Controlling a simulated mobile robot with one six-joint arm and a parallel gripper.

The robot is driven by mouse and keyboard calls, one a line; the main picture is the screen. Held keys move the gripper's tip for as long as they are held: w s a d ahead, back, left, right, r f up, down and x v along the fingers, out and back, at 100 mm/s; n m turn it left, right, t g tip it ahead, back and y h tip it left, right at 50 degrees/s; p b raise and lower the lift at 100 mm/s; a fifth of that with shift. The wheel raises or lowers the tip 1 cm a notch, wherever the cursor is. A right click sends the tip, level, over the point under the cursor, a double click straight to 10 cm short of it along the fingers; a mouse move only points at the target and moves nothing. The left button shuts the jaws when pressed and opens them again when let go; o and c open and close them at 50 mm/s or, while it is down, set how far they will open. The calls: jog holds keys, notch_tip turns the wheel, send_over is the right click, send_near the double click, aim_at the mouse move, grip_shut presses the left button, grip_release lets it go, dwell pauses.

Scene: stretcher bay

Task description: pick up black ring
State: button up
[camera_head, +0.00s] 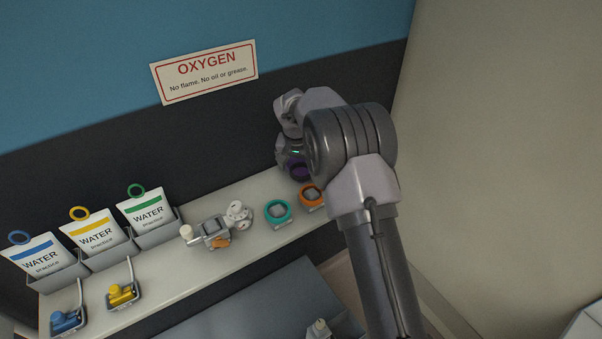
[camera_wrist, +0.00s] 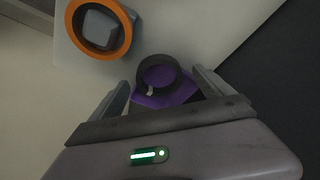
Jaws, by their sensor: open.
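The black ring (camera_wrist: 142,79) shows in the wrist view, lying flat on or around a purple piece (camera_wrist: 180,96) on the pale shelf. A small light mark shows on its near edge. My gripper (camera_wrist: 163,86) is open, with one finger to the left and one to the right of the ring and purple piece. Nothing is visibly held. In the head view my gripper (camera_head: 288,154) is over the right end of the shelf, with the purple piece (camera_head: 300,173) just below it. The ring is mostly hidden there by my arm.
An orange ring (camera_wrist: 75,40) around a grey block lies beside the black ring, and a teal ring (camera_head: 267,217) lies further left. A white-and-grey valve device (camera_head: 215,232) and water pouches (camera_head: 145,209) stand along the shelf (camera_head: 263,183). A dark wall rises behind.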

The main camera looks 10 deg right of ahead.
jog(key=shift+w+f, duration=0.1)
jog(key=shift+f, duration=0.15)
jog(key=shift+r, duration=0.15)
jog(key=shift+c, duration=0.2)
jog(key=c, duration=1.5)
jog(key=shift+r, duration=0.35)
notch_tip(320, 180, up, 3)
jog(key=shift+f+p, duration=0.15)
jog(key=shift+p, duration=0.25)
jog(key=s+r+b, duration=0.1)
jog(key=s, duration=1.5)
jog(key=shift+d+r, duration=0.25)
jog(key=shift+d, duration=0.05)
jog(key=shift+s, duration=0.1)
